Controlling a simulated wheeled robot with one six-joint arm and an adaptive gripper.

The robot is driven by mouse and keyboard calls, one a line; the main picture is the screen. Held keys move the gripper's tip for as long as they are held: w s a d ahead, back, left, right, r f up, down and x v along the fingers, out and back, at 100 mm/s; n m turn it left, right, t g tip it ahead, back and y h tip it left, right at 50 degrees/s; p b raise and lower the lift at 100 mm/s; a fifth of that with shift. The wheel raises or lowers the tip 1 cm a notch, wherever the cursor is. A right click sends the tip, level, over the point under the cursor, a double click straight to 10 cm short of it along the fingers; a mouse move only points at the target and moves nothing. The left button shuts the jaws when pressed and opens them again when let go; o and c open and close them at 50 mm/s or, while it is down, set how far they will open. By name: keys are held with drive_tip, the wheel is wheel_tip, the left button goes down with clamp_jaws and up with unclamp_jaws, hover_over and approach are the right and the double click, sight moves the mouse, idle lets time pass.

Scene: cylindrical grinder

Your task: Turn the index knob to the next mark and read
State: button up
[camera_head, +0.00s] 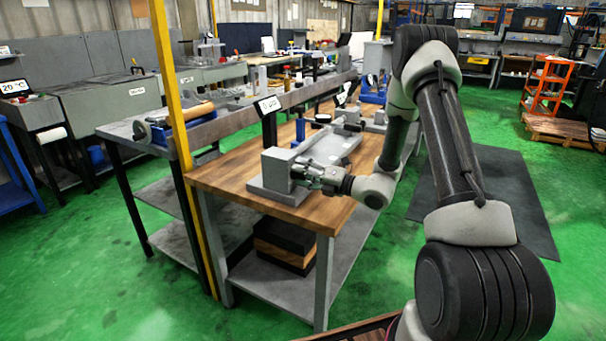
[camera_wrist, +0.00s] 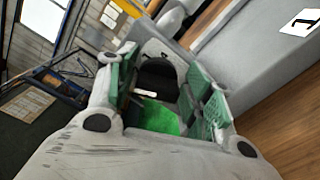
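My gripper (camera_head: 312,173) is at the near end of the wooden workbench (camera_head: 226,176), right beside a grey block fixture (camera_head: 277,170). In the wrist view its two fingers with green pads (camera_wrist: 160,90) stand apart. A dark rounded thing (camera_wrist: 157,73) shows between the fingertips, set against a grey surface. It may be the index knob, but it is too dark to be sure. A thin light piece (camera_wrist: 141,93) lies in front of it. I see no clear contact between the pads and the dark thing. No knob marks are readable.
A white label with a dark figure (camera_wrist: 301,22) sits on a grey surface in the wrist view. A grey plate (camera_head: 332,148) lies behind the fixture on the bench. A yellow post (camera_head: 171,95) stands at the bench's left. Green floor is open in front.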

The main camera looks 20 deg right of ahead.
idle(0.3)
drive_tip(key=v, duration=1.2)
